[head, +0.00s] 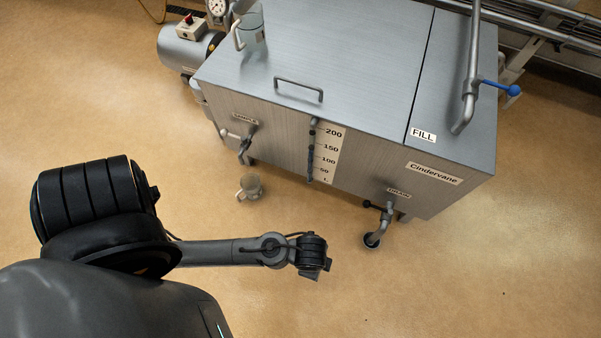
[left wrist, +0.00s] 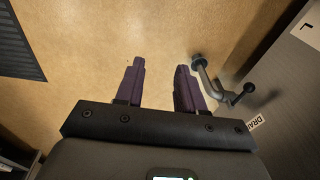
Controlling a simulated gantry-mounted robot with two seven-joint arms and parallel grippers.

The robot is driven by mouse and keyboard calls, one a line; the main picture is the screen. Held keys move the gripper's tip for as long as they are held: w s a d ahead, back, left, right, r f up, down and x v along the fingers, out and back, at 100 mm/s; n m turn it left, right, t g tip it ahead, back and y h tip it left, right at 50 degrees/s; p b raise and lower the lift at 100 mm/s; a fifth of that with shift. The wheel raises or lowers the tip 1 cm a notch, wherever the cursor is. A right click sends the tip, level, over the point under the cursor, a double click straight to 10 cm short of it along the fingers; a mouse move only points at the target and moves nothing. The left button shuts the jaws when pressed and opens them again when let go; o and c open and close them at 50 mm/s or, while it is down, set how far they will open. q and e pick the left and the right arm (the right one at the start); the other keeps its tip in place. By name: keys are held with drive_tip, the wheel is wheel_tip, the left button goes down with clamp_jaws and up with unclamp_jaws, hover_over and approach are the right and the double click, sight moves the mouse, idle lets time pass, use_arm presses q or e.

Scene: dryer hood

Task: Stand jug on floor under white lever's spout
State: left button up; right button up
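Another clear jug (head: 251,28) with a pale handle sits on the tank top. My left gripper (head: 318,274) is open and empty; its fingers show apart in the left wrist view (left wrist: 156,82). My right gripper is not in view.
The DRAIN pipe (head: 376,232) with a black lever (head: 372,205) projects from the front of the metal tank (head: 430,205); it also shows in the left wrist view (left wrist: 209,85). A motor (head: 180,50) stands left of the tank. The floor in front is clear.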

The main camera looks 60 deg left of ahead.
use_arm(q)
drive_tip(key=a+r+n+t, duration=0.2)
drive_tip(key=a+r+n, duration=0.6)
drive_tip(key=a+r, duration=0.2)
drive_tip(key=shift+w+r, duration=0.4)
drive_tip(key=shift+r, duration=0.15)
drive_tip(key=shift+a, duration=0.1)
wheel_tip(320, 180, up, 67)
drive_tip(key=p, duration=6.7)
wheel_tip(320, 180, down, 75)
drive_tip(key=b, duration=7.5)
drive_tip(key=shift+c, duration=0.4)
